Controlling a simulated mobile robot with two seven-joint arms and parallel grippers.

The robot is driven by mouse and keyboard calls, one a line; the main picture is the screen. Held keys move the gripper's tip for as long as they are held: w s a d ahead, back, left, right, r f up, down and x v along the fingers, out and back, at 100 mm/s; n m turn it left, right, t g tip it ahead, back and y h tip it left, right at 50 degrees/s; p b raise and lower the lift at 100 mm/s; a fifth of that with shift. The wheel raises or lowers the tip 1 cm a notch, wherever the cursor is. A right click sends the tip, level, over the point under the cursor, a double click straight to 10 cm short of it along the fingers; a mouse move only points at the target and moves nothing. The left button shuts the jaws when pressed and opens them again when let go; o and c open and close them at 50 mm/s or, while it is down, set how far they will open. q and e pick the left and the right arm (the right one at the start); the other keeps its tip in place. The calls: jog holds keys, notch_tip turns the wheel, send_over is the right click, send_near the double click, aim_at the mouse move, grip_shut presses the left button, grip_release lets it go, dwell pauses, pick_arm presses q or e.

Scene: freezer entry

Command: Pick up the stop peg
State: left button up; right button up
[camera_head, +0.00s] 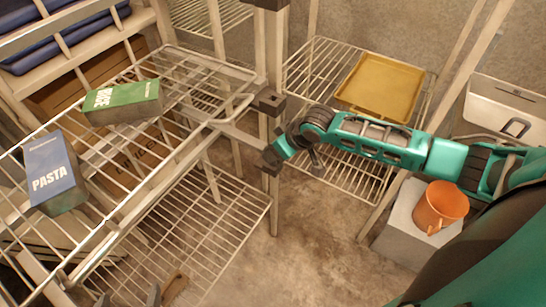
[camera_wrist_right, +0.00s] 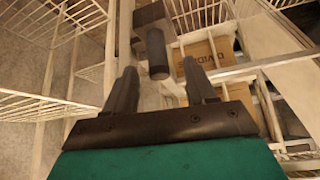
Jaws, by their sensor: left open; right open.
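A dark cylindrical peg (camera_wrist_right: 157,55), which I take to be the stop peg, sticks out from a dark block (camera_wrist_right: 150,14) on a pale post in the right wrist view. My right gripper (camera_wrist_right: 159,72) is open, with one finger on each side of the peg's line and the peg just beyond the fingertips. No grip shows. In the head view my right gripper (camera_head: 271,160) is at the post, its fingers hard to make out. A dark bracket (camera_head: 268,103) sits higher on that post.
Wire shelves (camera_head: 210,75) at left hold a green box (camera_head: 124,98) and a blue PASTA box (camera_head: 52,172). A yellow tray (camera_head: 381,86) lies on the back shelf. An orange mug (camera_head: 440,205) stands on a grey block (camera_head: 400,238). Bare floor (camera_head: 310,250) lies between.

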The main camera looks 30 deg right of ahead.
jog(key=b+x, duration=0.1)
jog(key=x, duration=0.3)
jog(key=shift+d+f, duration=0.1)
jog(key=shift+f, duration=0.1)
grip_shut()
dwell(0.3)
